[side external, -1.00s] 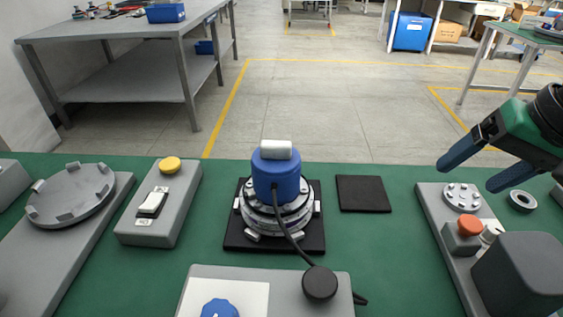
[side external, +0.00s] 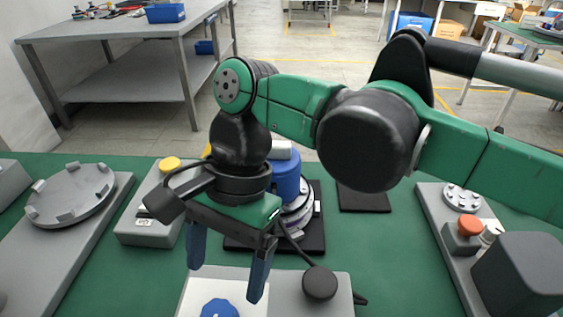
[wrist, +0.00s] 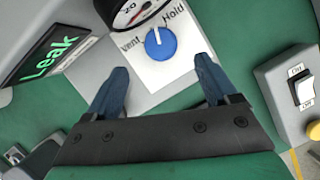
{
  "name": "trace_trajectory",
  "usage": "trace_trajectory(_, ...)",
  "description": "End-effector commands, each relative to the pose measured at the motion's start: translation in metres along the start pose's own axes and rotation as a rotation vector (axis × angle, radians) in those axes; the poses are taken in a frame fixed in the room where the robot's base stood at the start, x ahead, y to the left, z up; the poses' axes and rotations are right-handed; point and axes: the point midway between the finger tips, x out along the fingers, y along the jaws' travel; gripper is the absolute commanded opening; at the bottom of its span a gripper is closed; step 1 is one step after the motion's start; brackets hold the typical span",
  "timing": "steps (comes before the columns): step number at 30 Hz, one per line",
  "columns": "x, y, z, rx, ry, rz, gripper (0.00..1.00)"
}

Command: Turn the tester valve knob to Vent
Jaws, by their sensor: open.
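The blue round valve knob (side external: 220,309) sits on the white panel of the grey tester (side external: 338,302) at the bottom of the side view. In the wrist view the knob (wrist: 163,45) carries a white pointer mark. The word Vent (wrist: 131,43) is to its left and Hold (wrist: 173,16) is at its upper right; the mark lies between the two words. My gripper (side external: 226,279) is open and empty, above and behind the knob in the side view. In the wrist view its fingers (wrist: 161,66) are spread on either side below the knob, apart from it.
A dial gauge (wrist: 135,12) and a lit green Leak display (wrist: 48,55) are near the knob. A black round part (side external: 319,284) with a cable stands on the tester. The blue-capped hub motor (side external: 287,180) is behind my gripper. A switch box (wrist: 300,90) is to the side.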

Motion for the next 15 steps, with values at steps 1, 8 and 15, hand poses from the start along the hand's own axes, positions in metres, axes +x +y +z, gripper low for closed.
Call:
trace_trajectory(1, 0.004, -0.001, 0.002, 0.002, -0.003, 0.005, 0.80)
trace_trajectory(8, 0.030, 0.000, 0.002, 0.002, -0.003, 0.005, 0.80)
trace_trajectory(15, 0.055, -0.001, 0.002, 0.003, -0.002, 0.003, 0.80)
